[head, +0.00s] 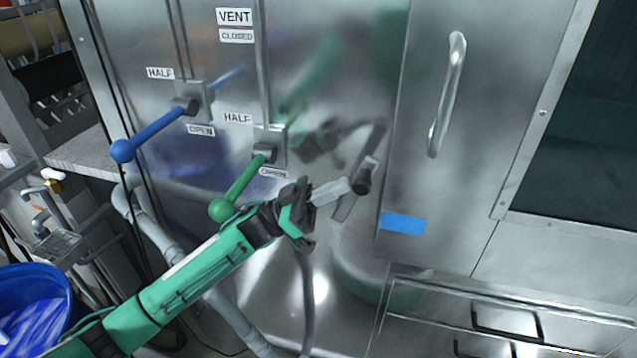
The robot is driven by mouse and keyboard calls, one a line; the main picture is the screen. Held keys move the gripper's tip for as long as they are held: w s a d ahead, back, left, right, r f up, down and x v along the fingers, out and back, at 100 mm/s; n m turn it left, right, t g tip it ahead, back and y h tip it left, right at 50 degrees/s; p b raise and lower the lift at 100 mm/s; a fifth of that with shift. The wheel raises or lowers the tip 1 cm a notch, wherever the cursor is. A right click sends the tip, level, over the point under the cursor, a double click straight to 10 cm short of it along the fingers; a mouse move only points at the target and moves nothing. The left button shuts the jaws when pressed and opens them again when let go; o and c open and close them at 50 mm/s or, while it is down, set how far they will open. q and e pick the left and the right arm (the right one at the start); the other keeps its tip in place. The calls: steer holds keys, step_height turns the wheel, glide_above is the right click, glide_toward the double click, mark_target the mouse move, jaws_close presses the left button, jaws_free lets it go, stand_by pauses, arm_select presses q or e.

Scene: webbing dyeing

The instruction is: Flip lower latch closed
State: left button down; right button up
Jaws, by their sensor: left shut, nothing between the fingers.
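The lower latch (334,190) is a grey metal handle on a dark round pivot (364,181), left of the door edge on the steel machine. Its bar points left and slightly down from the pivot. My left gripper (307,206) is shut and empty, with its dark fingers at the latch's left end. I cannot tell whether they touch it. My right gripper is out of view.
A blue-knobbed lever (155,134) and a green-knobbed lever (241,188) stick out left of the latch. The steel door (470,190) has a vertical handle (449,95). A blue bin (35,300) stands at lower left. Pipes run below the levers.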

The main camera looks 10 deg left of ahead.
arm_select(q)
steer(key=d+f+m+y+p, duration=0.1)
steer(key=d+f+y+p, duration=0.3)
steer(key=d, duration=0.5)
steer(key=shift+d+f+g+y+p, duration=0.4)
steer(key=shift+f+p, duration=0.2)
steer(key=shift+p, duration=0.4)
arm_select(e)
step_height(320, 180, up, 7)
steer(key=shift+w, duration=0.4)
arm_select(q)
steer(key=shift+s+f, duration=0.1)
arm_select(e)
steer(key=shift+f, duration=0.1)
arm_select(q)
steer(key=b+v, duration=0.6)
steer(key=v, duration=0.7)
steer(key=shift+a, duration=0.4)
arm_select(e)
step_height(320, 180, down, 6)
arm_select(q)
steer(key=shift+d, duration=0.15)
